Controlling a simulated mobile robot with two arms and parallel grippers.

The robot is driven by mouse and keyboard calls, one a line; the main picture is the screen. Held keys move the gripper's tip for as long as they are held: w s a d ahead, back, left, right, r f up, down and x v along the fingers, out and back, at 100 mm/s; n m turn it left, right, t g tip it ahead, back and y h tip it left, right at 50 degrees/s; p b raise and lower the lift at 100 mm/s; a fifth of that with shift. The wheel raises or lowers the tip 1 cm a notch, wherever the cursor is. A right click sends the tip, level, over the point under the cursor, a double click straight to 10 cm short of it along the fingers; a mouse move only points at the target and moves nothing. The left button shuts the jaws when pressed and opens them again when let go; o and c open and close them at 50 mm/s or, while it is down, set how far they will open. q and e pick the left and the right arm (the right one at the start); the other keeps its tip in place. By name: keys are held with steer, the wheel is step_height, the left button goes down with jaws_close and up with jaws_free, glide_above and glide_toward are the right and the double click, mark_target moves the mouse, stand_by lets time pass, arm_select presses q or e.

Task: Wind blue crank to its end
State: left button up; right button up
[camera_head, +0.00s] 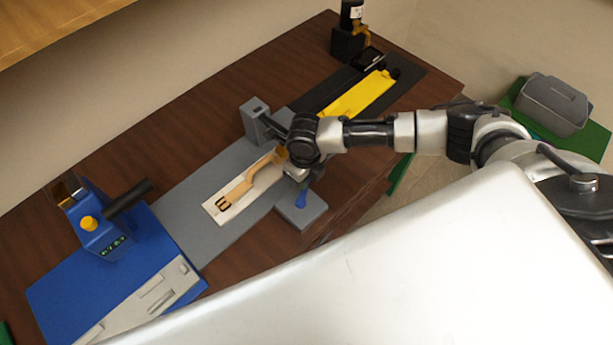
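A small blue piece (301,198), which looks like the blue crank, stands at the near side of the grey fixture, just above a grey block (302,211). Most of it is hidden behind my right gripper. My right gripper (294,176) reaches in from the right and points down right at the blue piece. Its fingers are too small and covered to tell whether they are open, shut or touching the piece. My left gripper is not in view.
A grey post (256,121) stands behind my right wrist. A blue station (95,275) with a black-handled lever sits at left. A yellow strip (357,95) on a black mat lies at the far right of the brown table (190,125). A grey bin (552,104) stands beyond the table.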

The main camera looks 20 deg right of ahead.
steer(key=shift+w+r, duration=0.15)
steer(key=o, duration=0.9)
steer(key=shift+o, duration=0.2)
step_height(320, 180, up, 11)
steer(key=b, duration=0.2)
steer(key=shift+b, duration=0.3)
steer(key=shift+f, duration=0.2)
